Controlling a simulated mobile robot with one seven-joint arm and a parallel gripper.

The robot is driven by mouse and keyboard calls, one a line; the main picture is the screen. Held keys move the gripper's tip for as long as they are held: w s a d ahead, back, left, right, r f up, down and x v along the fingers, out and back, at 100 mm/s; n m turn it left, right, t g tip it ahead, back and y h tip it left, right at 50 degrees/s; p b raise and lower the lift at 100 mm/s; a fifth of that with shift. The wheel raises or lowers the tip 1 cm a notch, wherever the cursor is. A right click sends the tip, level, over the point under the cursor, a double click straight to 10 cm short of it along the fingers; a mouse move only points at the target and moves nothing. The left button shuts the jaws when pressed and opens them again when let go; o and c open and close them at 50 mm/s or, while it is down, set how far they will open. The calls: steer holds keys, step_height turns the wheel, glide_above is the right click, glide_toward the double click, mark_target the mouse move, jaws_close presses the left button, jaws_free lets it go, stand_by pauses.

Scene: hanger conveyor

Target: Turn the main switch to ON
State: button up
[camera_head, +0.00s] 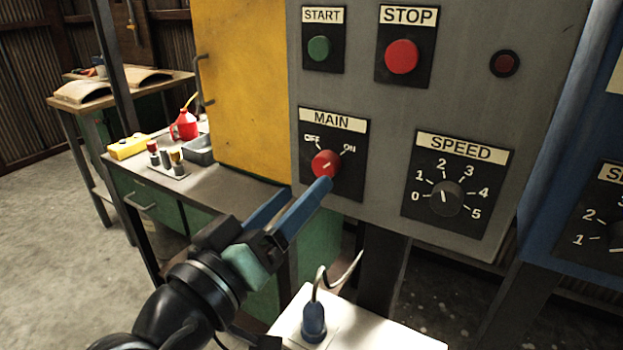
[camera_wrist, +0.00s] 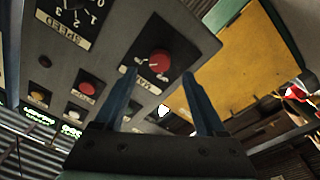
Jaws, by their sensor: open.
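The main switch is a red round knob (camera_head: 325,164) on a black plate (camera_head: 357,187) labelled MAIN, with OFF at the upper left and ON at the upper right. I cannot tell for sure which mark the knob points to. My gripper (camera_head: 305,187) is open and empty, in front of and just below the knob. In the wrist view the red knob (camera_wrist: 160,61) lies between the two blue fingertips (camera_wrist: 159,73), beyond them. I see no clear contact.
The grey panel also bears a green START button (camera_head: 319,48), a red STOP button (camera_head: 401,57), a dark red lamp (camera_head: 504,63) and a SPEED dial (camera_head: 446,198). A yellow cabinet door (camera_head: 240,90) stands left. A white box (camera_head: 385,335) with a blue plug (camera_head: 314,322) is below.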

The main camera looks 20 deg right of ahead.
steer(key=v, duration=0.8)
steer(key=shift+w, duration=0.1)
